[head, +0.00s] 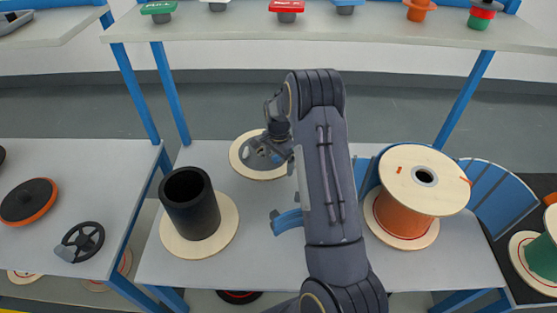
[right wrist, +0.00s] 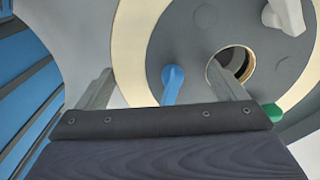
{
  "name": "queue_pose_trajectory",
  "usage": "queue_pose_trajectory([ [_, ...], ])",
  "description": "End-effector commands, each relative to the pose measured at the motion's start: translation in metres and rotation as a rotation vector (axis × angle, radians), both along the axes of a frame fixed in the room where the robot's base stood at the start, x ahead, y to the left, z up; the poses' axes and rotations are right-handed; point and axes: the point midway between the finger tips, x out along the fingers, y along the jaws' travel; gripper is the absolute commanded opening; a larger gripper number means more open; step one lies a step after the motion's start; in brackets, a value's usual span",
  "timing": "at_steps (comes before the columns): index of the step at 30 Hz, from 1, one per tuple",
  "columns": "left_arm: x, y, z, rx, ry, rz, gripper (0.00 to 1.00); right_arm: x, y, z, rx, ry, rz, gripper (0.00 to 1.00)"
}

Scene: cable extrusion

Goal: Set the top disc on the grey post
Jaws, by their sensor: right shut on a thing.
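The top disc (head: 257,175) is a round pale wooden disc at the table's back middle, partly hidden by my right gripper (head: 272,155). In the right wrist view, the disc (right wrist: 130,45) has a cream rim, a grey inner face and a round hole. My right gripper (right wrist: 165,90) is shut on it, one finger at the hole and the other beyond the rim. I cannot tell whether the disc touches the table. The grey post (head: 190,203) is a dark, hollow, upright cylinder on a pale wooden disc (head: 228,225), left of my arm. My left gripper is not in view.
A spool with orange winding (head: 405,214) and a wooden top (head: 430,180) stands at the right, near blue panels (head: 490,195). A shelf (head: 350,35) with small coloured parts crosses the back. A side table (head: 110,180) holds a handwheel (head: 82,240).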

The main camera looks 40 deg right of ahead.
Motion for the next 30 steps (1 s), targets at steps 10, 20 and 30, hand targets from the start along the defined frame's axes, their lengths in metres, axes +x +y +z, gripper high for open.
queue_pose_trajectory([
  [10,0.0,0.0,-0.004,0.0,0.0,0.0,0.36,0.0,0.0,-0.006,-0.001,-0.001,0.0,0.45],
  [20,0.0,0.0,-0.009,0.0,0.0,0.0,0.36,0.0,0.0,-0.012,-0.001,-0.001,0.0,0.45],
  [30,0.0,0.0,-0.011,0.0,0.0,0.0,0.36,0.001,0.0,-0.015,-0.001,-0.002,-0.001,1.0],
])
